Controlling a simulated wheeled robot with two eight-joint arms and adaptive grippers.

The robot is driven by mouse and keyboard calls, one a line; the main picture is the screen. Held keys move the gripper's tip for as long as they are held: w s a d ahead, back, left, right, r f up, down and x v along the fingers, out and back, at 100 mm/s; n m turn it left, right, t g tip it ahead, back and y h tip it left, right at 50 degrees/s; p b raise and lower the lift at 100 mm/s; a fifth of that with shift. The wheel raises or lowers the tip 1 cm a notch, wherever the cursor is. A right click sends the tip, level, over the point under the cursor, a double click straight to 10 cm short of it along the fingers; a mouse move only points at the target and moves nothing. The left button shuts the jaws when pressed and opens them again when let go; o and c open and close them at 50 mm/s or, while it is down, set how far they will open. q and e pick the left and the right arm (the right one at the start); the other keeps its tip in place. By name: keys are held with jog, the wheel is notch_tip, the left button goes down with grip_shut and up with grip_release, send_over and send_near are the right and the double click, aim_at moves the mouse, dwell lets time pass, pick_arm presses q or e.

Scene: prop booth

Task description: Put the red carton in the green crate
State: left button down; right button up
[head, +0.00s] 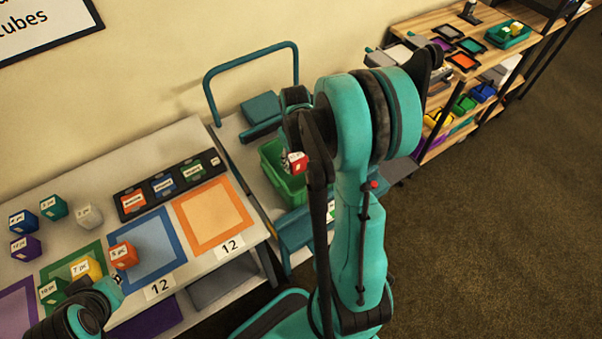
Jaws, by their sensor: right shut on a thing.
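The red carton (298,162) is a small box with a white label, up over the green crate in the picture. My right gripper (293,154) is shut on it, partly hidden by my own dark arm link. The green crate (290,192) stands on a teal trolley beside the table; my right arm covers its right side. From this view I cannot tell how high the carton is above the crate. My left gripper (112,290) is low over the table's front, near the cubes; its fingers are too unclear to tell open from shut.
The pale table (180,140) holds several labelled cubes, coloured square mats and a dark label strip (165,185). The trolley's teal handle (250,62) rises behind the crate. Wooden shelves (410,55) with trays and bins stand at the back right. The floor at right is clear.

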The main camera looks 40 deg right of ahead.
aim_at(297, 179)
notch_tip(297, 179, down, 3)
jog(key=shift+r+b, duration=0.2)
jog(key=shift+b, duration=0.1)
jog(key=shift+f+b, duration=0.65)
jog(key=shift+f, duration=1.3)
jog(key=shift+s+f, duration=0.1)
jog(key=o, duration=1.2)
